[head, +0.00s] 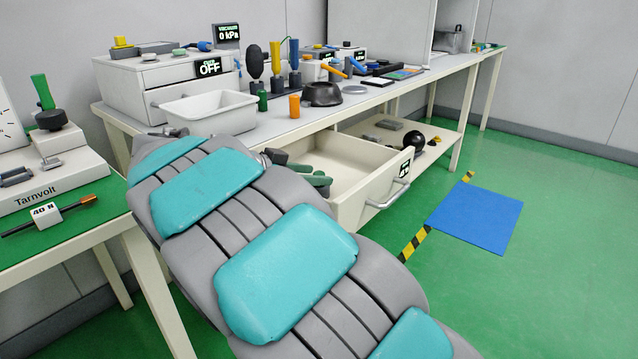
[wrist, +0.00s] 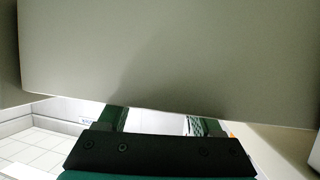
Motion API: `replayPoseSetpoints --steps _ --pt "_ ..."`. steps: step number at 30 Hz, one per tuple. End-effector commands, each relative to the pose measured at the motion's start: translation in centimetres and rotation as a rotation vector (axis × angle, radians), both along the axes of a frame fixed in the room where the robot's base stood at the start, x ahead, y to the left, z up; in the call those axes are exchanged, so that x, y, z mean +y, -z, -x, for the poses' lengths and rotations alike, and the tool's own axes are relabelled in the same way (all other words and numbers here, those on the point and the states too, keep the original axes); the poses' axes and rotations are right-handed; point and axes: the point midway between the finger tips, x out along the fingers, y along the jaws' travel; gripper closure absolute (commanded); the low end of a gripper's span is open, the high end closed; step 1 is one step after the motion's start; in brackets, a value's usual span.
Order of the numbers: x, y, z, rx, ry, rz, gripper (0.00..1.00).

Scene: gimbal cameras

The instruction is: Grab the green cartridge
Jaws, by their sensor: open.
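A small green cartridge (head: 262,100) stands upright on the long bench, just left of an orange cartridge (head: 294,106). In the wrist view my gripper (wrist: 155,121) is open, its two dark green fingers apart with nothing seen held between them. In the head view, dark green parts (head: 318,180) beside my arm over the open drawer seem to be my gripper, mostly hidden by the arm. The green cartridge is higher and farther back, apart from them. I cannot make it out in the wrist view.
The drawer (head: 376,188) is pulled out below the bench. A pale surface (wrist: 170,50) fills the upper wrist view, very close. A white bin (head: 205,112) stands left of the cartridges and a black bowl (head: 322,94) right.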

Motion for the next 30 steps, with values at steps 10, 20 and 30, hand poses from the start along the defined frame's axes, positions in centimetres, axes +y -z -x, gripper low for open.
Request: replayPoseSetpoints --steps 10,20,30 --pt "0.02 -0.03 0.03 0.0 0.001 0.0 0.57" --pt "0.02 -0.03 0.03 0.0 0.001 0.0 0.94" --pt "0.02 -0.04 0.03 0.0 0.001 0.0 1.0"
